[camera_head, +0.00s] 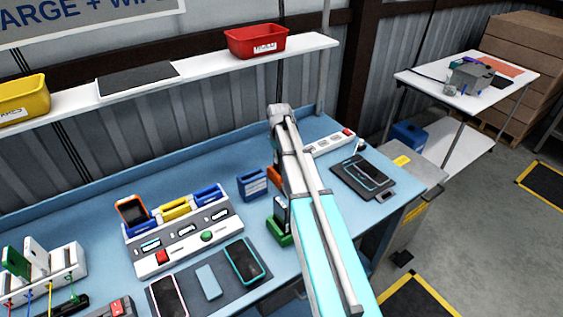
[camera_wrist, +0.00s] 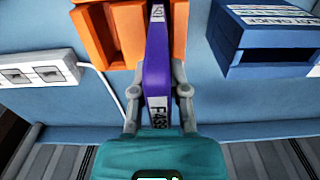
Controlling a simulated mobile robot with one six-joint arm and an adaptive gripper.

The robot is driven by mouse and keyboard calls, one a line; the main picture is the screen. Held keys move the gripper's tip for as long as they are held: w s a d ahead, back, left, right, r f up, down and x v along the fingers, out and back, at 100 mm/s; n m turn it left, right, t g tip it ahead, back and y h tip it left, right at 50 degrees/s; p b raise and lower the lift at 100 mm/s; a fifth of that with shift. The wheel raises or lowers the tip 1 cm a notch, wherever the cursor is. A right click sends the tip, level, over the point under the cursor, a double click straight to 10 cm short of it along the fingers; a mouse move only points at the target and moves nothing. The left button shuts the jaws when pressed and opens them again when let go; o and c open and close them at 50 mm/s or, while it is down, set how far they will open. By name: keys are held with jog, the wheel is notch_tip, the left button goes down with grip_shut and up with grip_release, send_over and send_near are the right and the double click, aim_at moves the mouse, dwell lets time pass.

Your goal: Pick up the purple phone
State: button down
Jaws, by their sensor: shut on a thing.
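The purple phone (camera_wrist: 156,75) shows edge-on in the wrist view, with white labels on its narrow side. My gripper (camera_wrist: 157,92) is shut on it, one grey finger on each side. The phone's far end lies between the walls of an orange holder (camera_wrist: 98,35); I cannot tell whether it is seated or raised. In the head view my arm hides the phone and my fingers, and only part of the orange holder (camera_head: 274,175) shows beside the arm.
A blue holder (camera_head: 252,184) stands close to the orange one. A green holder (camera_head: 280,233) with a dark phone is beside my arm. A white power strip (camera_head: 330,142) lies behind. A grey charging station (camera_head: 183,235) and phones on a dark mat are at left.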

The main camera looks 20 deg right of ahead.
jog(key=shift+r, duration=0.1)
notch_tip(320, 180, up, 10)
jog(key=p, duration=1)
jog(key=shift+r+p, duration=0.65)
jog(key=shift+p, duration=0.15)
dwell(1.5)
jog(key=shift+r+p, duration=1.45)
jog(key=shift+s, duration=0.15)
